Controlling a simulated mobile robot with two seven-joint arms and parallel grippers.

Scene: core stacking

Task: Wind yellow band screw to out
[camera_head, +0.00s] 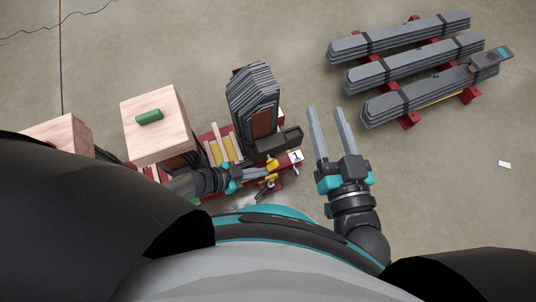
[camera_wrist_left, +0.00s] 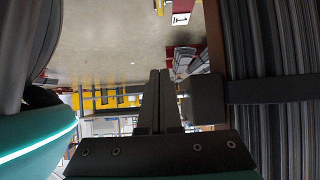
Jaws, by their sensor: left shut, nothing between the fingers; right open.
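A small yellow part (camera_head: 272,164), which looks like the yellow band screw, sits at the right end of a red stand (camera_head: 288,160), beside a white tag with a black mark (camera_head: 296,156). The tag also shows in the left wrist view (camera_wrist_left: 180,18). My left gripper (camera_head: 264,176) is just below and left of the yellow part; its fingers (camera_wrist_left: 160,74) are shut together and hold nothing. Whether it touches the yellow part is unclear. My right gripper (camera_head: 325,110) is open and empty, right of the stand, its long fingers pointing up the picture.
A strapped stack of grey slats (camera_head: 253,88) stands behind the stand; a dark block (camera_head: 278,140) juts from it near my left gripper. A wooden block with a green handle (camera_head: 160,132) is left. Grey bundles (camera_head: 400,35) lie on red supports at right. Floor between is clear.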

